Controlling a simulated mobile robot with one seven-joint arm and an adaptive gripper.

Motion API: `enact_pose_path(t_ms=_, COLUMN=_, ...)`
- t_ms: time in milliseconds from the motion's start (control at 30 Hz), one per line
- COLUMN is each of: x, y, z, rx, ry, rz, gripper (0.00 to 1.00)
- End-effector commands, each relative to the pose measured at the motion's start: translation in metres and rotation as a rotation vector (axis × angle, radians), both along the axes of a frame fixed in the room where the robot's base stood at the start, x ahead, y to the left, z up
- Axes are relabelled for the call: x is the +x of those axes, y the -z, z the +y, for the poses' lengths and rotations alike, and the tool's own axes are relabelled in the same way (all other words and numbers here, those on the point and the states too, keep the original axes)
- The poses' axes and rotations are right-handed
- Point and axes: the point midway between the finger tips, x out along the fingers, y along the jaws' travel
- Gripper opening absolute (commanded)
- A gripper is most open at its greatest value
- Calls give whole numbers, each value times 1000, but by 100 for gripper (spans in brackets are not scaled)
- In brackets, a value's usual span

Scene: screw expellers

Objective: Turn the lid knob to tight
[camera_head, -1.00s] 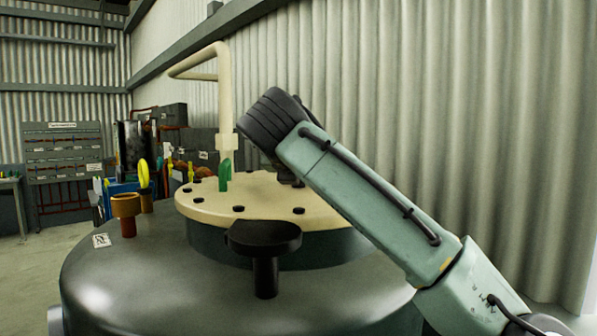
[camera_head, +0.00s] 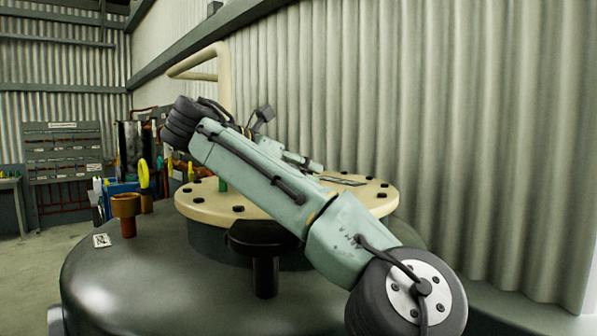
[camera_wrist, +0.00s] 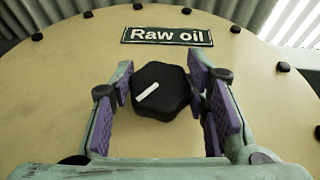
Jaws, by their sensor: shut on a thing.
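The black lid knob (camera_wrist: 161,92) is in the middle of the wrist view, on a cream lid (camera_wrist: 60,85). A white line on its top slants from lower left to upper right. My gripper (camera_wrist: 160,85) has its purple-padded fingers on either side of the knob, shut on it. In the head view the cream lid (camera_head: 212,203) sits on the large dark vessel, and my arm crosses in front of it. The knob cannot be made out there, and I cannot make out my fingers clearly.
A "Raw oil" label (camera_wrist: 167,36) lies above the knob, and dark bolts ring the lid. A black handle (camera_head: 265,245) stands in front of the lid. A cream pipe (camera_head: 224,75) rises behind. A corrugated wall (camera_head: 450,130) is close on the right.

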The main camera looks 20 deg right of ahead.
Motion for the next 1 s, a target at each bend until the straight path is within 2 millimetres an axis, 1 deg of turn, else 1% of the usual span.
enact_pose_path(t_ms=200, x=0, y=-1, z=0, rx=-1, ry=48, rz=-4, gripper=15)
enact_pose_path(t_ms=633, x=1, y=-1, z=-1, rx=0, ry=54, rz=-4, gripper=15)
enact_pose_path(t_ms=667, x=1, y=-1, z=-1, rx=0, ry=54, rz=-4, gripper=44)
enact_pose_path(t_ms=933, x=1, y=0, z=-1, rx=0, ry=55, rz=-2, gripper=62)
enact_pose_path(t_ms=1000, x=1, y=0, z=0, rx=0, ry=55, rz=-2, gripper=64)
